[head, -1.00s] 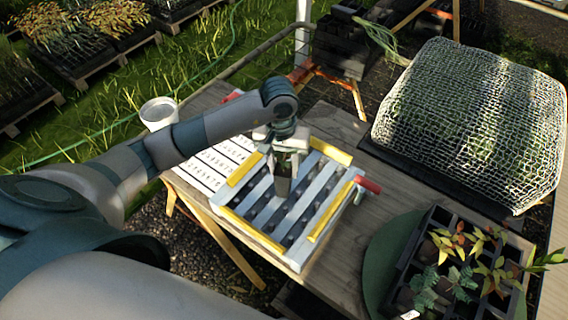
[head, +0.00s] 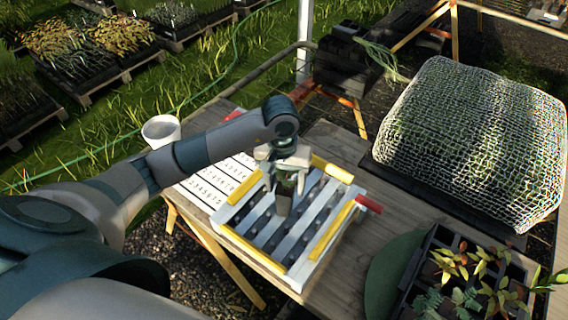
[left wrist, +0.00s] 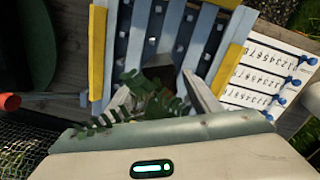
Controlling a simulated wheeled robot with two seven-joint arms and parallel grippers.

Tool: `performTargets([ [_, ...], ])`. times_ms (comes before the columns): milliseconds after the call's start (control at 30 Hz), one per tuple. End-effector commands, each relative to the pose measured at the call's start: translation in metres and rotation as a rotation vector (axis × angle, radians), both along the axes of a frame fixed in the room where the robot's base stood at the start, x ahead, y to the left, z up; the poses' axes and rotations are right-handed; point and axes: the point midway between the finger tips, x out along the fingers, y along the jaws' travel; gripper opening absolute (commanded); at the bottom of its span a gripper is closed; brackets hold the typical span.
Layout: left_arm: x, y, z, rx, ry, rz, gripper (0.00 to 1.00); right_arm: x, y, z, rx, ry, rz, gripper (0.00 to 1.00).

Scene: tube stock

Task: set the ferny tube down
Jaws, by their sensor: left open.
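The ferny tube (head: 284,203) is a dark, square-sided tube at the middle of the slatted rack (head: 247,233). In the left wrist view its green fern leaves (left wrist: 150,103) lie between and over the fingers, and its dark body (left wrist: 160,72) shows beyond them against the slats. My left gripper (head: 287,180) is over the tube, with its fingers open on either side of the leaves; it also shows in the left wrist view (left wrist: 163,100). The tube looks upright. Whether its foot is fully seated between the slats is hard to tell. My right gripper is not in view.
Yellow strips and a red handle (head: 369,204) edge the rack. A white numbered board (head: 203,184) lies left of it, with a white cup (head: 161,131) behind. A dark tray of seedlings (head: 470,270) stands at front right; a mesh-covered mound (head: 470,140) is behind it.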

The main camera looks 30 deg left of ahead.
Motion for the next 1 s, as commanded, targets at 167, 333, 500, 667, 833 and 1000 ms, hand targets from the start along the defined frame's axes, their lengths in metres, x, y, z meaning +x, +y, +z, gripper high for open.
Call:
performTargets([
  [167, 0.002, 0.001, 0.017, 0.001, -0.008, -0.001, 0.57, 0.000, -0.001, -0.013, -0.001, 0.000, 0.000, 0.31],
  [333, 0.002, 0.003, 0.042, 0.001, -0.008, -0.002, 0.57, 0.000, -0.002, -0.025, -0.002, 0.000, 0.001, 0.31],
  [500, 0.001, 0.003, 0.070, 0.001, -0.008, -0.002, 0.57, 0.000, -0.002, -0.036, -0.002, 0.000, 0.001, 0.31],
  [667, 0.001, 0.005, 0.091, 0.002, -0.008, -0.001, 0.57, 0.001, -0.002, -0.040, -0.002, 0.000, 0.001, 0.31],
  [833, 0.000, 0.005, 0.107, 0.002, -0.006, -0.001, 0.57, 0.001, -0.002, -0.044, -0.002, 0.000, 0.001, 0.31],
  [1000, 0.000, 0.005, 0.116, 0.001, -0.004, 0.000, 0.57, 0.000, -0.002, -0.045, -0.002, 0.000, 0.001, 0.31],
])
